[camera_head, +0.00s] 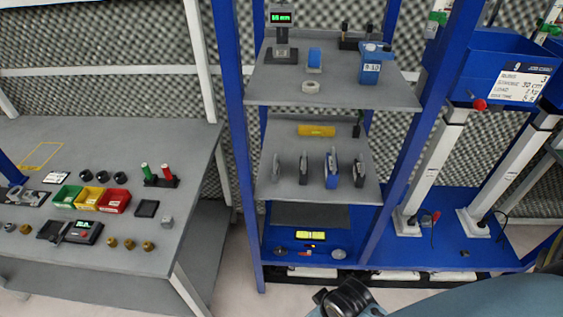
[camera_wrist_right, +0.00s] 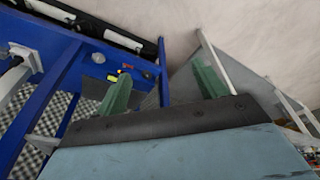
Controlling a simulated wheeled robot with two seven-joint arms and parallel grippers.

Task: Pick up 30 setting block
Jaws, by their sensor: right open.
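I cannot read a "30" on any block. A small grey cube (camera_head: 167,222) stands on the left workbench near its right edge in the head view; it may be the setting block, but I cannot tell. My right gripper (camera_wrist_right: 160,86) shows in the right wrist view with its two green fingers wide apart and nothing between them. It points at the floor and the shelf's lower part, clear of any object. In the head view my right arm (camera_head: 470,300) comes in at the bottom right; its fingers are hidden there. My left gripper is not in view.
The left workbench (camera_head: 120,262) holds coloured bins, a small display device (camera_head: 83,232), brass pieces and black items.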

